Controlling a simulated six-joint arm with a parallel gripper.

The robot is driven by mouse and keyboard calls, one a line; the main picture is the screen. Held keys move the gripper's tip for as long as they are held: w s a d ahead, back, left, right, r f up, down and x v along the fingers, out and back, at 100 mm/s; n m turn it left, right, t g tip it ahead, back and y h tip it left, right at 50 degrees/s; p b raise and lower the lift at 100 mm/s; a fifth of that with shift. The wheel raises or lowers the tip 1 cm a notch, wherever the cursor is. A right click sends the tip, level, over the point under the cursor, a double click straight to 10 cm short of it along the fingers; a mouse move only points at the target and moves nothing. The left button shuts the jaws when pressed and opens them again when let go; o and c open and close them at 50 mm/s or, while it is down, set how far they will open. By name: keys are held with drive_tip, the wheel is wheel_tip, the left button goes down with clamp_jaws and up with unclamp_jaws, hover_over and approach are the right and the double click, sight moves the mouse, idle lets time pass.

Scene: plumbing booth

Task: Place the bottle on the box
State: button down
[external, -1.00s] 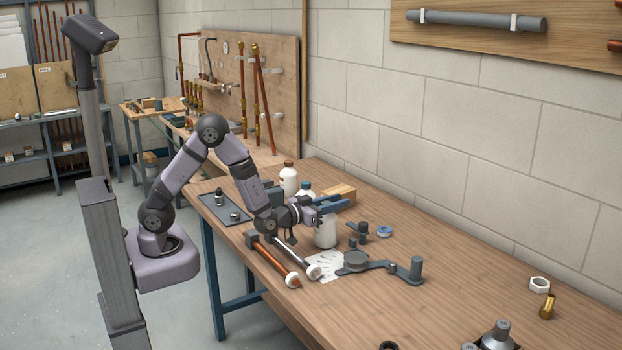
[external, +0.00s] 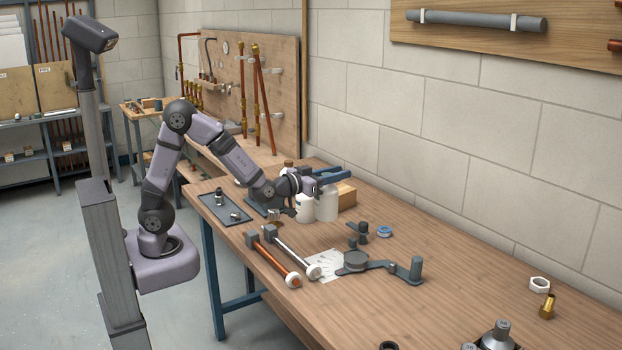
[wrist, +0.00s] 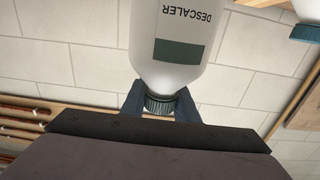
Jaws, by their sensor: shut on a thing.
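My gripper (external: 333,177) is shut on the neck of a white bottle (external: 327,206). The bottle hangs upright below the blue fingers. In the wrist view, its cap sits between the fingers (wrist: 160,104), and the bottle (wrist: 178,52) reads "DESCALER" over a dark green block. The wooden box (external: 346,195) is just behind and to the right of the bottle, partly hidden by it. I cannot tell whether the bottle's base touches the table or hangs above it.
A second white bottle (external: 305,208) stands close left of the held one. Another with a brown cap is mostly hidden behind my gripper. Two hammer-like tools (external: 292,252), a grey clamp-like tool (external: 385,264) and a blue ring (external: 384,232) lie nearer. The right tabletop has free room.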

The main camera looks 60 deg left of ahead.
drive_tip(key=shift+r, duration=0.1)
drive_tip(key=w+a+r+n+y+p, duration=0.15)
drive_tip(key=w+a+r, duration=0.25)
drive_tip(key=w+a, duration=0.5)
drive_tip(key=w+a+r+y+p, duration=0.1)
drive_tip(key=w+a+r+p, duration=0.2)
drive_tip(key=w+a, duration=0.55)
wheel_tip(320, 180, down, 10)
drive_tip(key=p, duration=0.2)
drive_tip(key=shift+s+r, duration=0.15)
drive_tip(key=shift+s, duration=0.1)
drive_tip(key=c, duration=1.8)
unclamp_jaws()
drive_tip(key=shift+f, duration=0.3)
drive_tip(key=o, duration=0.4)
drive_tip(key=shift+r, duration=0.1)
